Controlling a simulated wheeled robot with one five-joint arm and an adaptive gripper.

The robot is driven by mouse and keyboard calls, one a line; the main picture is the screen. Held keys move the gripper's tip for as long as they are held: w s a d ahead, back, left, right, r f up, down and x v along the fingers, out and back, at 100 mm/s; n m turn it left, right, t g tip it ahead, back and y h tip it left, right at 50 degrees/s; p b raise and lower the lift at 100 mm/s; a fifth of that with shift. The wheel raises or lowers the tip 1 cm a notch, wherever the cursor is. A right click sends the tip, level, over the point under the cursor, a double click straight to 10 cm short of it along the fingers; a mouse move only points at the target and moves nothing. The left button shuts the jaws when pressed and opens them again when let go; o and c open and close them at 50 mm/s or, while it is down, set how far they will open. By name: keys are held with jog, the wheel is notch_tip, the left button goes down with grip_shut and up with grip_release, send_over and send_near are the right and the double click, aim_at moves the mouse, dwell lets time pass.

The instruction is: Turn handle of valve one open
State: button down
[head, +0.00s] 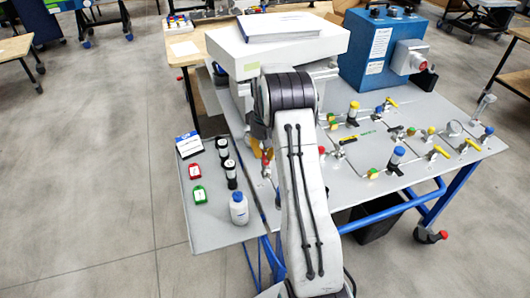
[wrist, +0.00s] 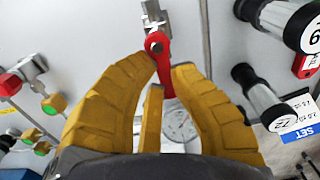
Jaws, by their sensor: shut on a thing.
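A valve with a red handle (wrist: 164,68) and a metal body (wrist: 153,18) is at the top middle of the wrist view. The handle points down the picture, between the yellow fingers of my gripper (wrist: 165,72). The fingers are closed on the red handle, one on each side of it. In the head view a little red of a valve (head: 266,160) shows beside my arm. There my arm hides most of the gripper and the handle.
A round gauge (wrist: 180,124) lies beyond the fingers. Black-and-white cylinders (wrist: 265,100) stand to the right in the wrist view. Other valves and fittings (wrist: 38,105) are at left. A white bottle (head: 239,208) stands near the panel's front edge.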

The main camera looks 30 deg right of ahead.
jog(key=c, duration=1.5)
grip_release()
jog(key=shift+s+f, duration=0.15)
jog(key=shift+f, duration=0.15)
jog(key=o, duration=0.5)
jog(key=shift+r, duration=0.15)
notch_tip(320, 180, up, 12)
